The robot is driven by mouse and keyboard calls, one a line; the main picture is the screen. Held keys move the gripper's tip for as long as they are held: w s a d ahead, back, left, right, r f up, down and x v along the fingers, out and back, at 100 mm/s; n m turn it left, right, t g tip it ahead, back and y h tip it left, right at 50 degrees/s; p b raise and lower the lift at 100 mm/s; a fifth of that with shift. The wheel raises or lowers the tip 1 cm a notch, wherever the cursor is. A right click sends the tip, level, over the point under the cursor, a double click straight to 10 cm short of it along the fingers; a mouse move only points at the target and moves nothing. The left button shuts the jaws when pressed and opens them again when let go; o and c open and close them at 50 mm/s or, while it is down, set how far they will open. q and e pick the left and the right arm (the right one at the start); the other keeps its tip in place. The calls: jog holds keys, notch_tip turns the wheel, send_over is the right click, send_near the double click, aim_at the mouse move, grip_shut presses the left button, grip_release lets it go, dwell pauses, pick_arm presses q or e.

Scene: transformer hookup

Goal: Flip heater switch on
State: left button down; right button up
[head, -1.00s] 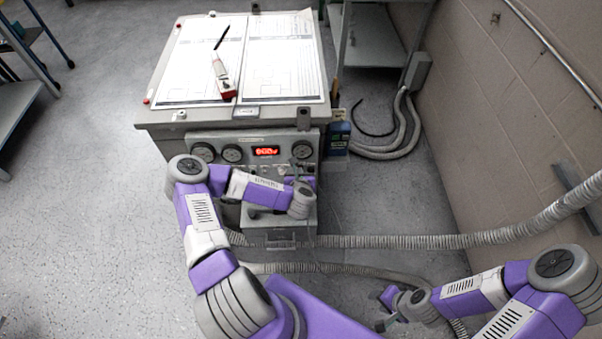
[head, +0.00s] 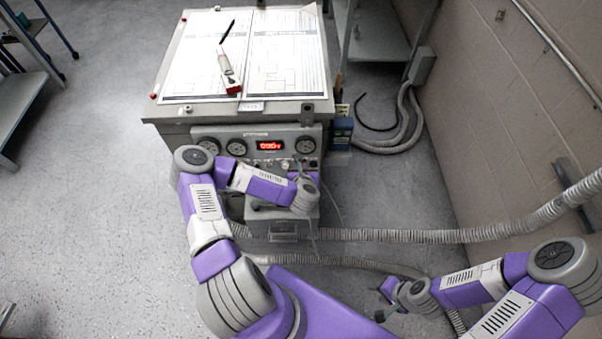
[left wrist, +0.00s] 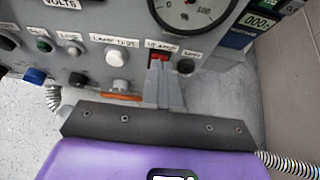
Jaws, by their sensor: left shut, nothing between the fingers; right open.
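The heater switch (left wrist: 158,65) is a small red rocker under a heater label on the grey control panel, in the left wrist view. My left gripper (left wrist: 161,72) is shut and empty, with its fingertips at the switch and covering part of it. I cannot tell whether they touch it or which way the switch is set. In the head view my left gripper (head: 299,170) is in front of the right part of the panel. My right gripper (head: 382,301) is open and low at the lower right, away from the console.
A white lamp test button (left wrist: 117,58) and other knobs sit left of the switch. A round gauge (left wrist: 190,8) is above it. The console top (head: 172,112) bears papers. Ribbed hoses (head: 400,236) run across the floor at right.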

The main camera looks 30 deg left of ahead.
pick_arm(q)
jog(key=r+p+v, duration=0.1)
jog(key=p+v, duration=0.3)
jog(key=v, duration=0.8)
jog(key=shift+w+a, duration=0.2)
jog(key=shift+w, duration=0.15)
jog(key=s+d+f+m+h, duration=0.1)
jog(key=d+f+m+h, duration=0.15)
jog(key=d+m, duration=0.35)
jog(key=s+d+f+m+g+h, duration=0.1)
jog(key=d+f+m+h, duration=0.2)
jog(key=m, duration=0.5)
jog(key=s+d+f+m+h, duration=0.1)
jog(key=d+m+h, duration=0.2)
jog(key=d+m, duration=0.25)
jog(key=s+f+m+g+h, duration=0.1)
jog(key=s+f+m+g, duration=0.2)
jog(key=m, duration=1.7)
jog(key=s+g, duration=0.4)
jog(key=s, duration=0.4)
jog(key=shift+d+f+g+h, duration=0.3)
jog(key=shift+f+g+h, duration=0.05)
jog(key=shift+f+g, duration=0.05)
